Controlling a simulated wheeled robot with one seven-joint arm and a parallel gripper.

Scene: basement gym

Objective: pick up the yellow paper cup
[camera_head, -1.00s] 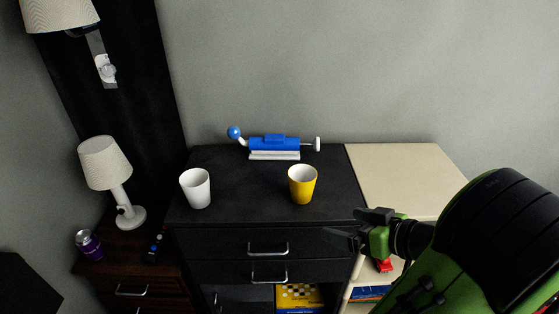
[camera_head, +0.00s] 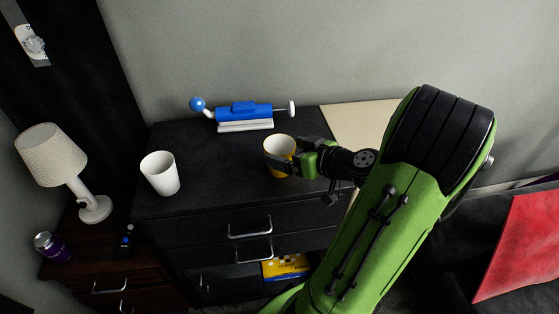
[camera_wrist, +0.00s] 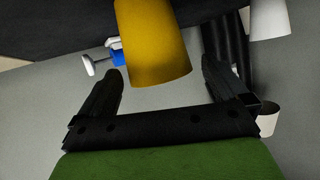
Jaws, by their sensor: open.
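The yellow paper cup (camera_head: 279,147), white inside, stands upright on the black dresser top (camera_head: 215,160). My gripper (camera_head: 272,162) is at the cup's right and front side, its fingers covering part of the cup in the head view. In the wrist view the yellow cup (camera_wrist: 155,45) shows large, between and just beyond the fingertips of my open gripper (camera_wrist: 165,82). A gap shows on each side there, wider on the right. I cannot tell how deep the cup sits between the fingers.
A white cup (camera_head: 160,173) stands to the left on the dresser. A blue and white device (camera_head: 244,115) lies behind the yellow cup.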

